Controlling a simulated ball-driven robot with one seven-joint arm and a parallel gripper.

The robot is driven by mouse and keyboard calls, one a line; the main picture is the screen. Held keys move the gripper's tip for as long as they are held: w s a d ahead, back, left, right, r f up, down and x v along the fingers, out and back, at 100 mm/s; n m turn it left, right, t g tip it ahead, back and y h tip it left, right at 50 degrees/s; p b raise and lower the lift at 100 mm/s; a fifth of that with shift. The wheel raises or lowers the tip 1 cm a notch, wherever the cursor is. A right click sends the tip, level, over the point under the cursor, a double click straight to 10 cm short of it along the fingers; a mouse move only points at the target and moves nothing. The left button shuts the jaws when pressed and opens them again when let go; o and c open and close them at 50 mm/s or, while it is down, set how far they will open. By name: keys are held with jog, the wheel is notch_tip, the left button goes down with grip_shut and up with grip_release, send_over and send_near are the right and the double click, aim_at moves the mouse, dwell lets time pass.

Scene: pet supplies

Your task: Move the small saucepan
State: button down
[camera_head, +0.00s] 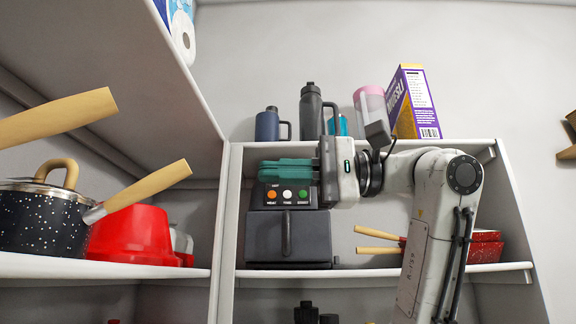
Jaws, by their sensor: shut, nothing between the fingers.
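A black speckled saucepan (42,225) with a lid and a long wooden handle (145,187) stands on the left shelf, cut off by the left edge. Red pans (485,250) with wooden handles lie on the right shelf, partly hidden behind my arm. I cannot tell which of these is the small saucepan. My gripper (264,172) is shut and empty, its teal fingers pointing left. In the picture it lies in front of the dark appliance's top, well to the right of the black saucepan and up-left of the red pans.
A red bowl-like item (135,235) sits beside the black saucepan. A dark appliance (290,240) stands on the right shelf. Bottles (268,126) and a muesli box (413,105) stand on top. Another wooden handle (60,117) juts in at left. An upright panel (226,220) separates the shelves.

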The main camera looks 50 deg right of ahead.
jog(key=p+x, duration=0.3)
jog(key=x, duration=0.6)
jog(key=shift+w+a, duration=0.2)
